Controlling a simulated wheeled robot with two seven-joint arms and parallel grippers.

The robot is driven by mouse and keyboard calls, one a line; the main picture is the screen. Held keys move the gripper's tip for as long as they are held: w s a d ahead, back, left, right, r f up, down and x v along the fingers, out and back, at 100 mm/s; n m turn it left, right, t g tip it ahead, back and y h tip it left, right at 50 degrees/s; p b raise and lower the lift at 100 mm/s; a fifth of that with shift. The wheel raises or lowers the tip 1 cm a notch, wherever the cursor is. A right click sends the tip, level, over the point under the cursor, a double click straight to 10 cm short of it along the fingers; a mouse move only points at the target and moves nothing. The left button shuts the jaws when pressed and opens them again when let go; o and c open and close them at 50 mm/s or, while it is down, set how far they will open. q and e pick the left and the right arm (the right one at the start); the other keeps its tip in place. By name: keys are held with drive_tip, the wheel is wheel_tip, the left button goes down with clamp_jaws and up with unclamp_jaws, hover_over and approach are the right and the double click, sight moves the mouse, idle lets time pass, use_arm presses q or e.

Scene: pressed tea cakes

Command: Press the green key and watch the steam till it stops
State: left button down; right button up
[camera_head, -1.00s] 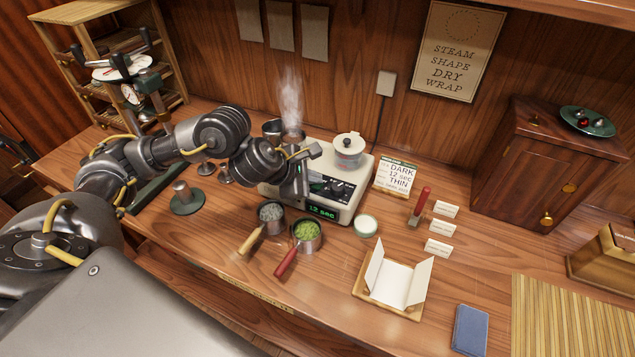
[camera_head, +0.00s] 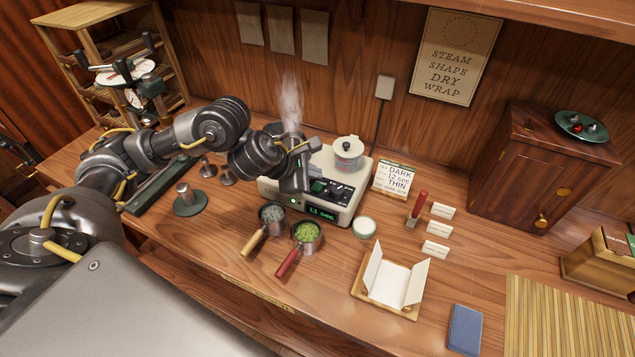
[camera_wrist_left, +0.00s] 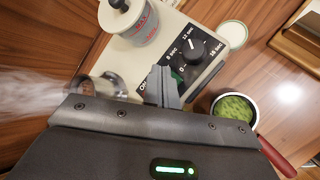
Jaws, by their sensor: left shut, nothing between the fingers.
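The cream steamer (camera_head: 345,205) stands on the bench with a black dial (camera_wrist_left: 190,50) and a lit green display (camera_head: 322,214) that reads 11 sec. White steam (camera_head: 290,105) rises behind my left gripper, and steam also drifts at the left of the left wrist view (camera_wrist_left: 35,92). My left gripper (camera_head: 303,188) is shut and empty, its tips down at the steamer's front panel. In the left wrist view its fingers (camera_wrist_left: 160,85) cover part of the panel. My right gripper is not in view.
A lidded pot (camera_head: 347,153) sits on the steamer. Two handled cups, one of grey bits (camera_head: 271,214) and one of green leaf (camera_head: 306,232), stand close in front. A card (camera_head: 394,181) reads DARK, 12 sec, THIN. A white wrapper (camera_head: 391,282) lies open at the right front.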

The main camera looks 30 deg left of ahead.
sight(313, 188)
use_arm(q)
drive_tip(key=shift+r+p, duration=1.3)
drive_tip(key=shift+r, duration=0.65)
drive_tip(key=shift+f, duration=0.1)
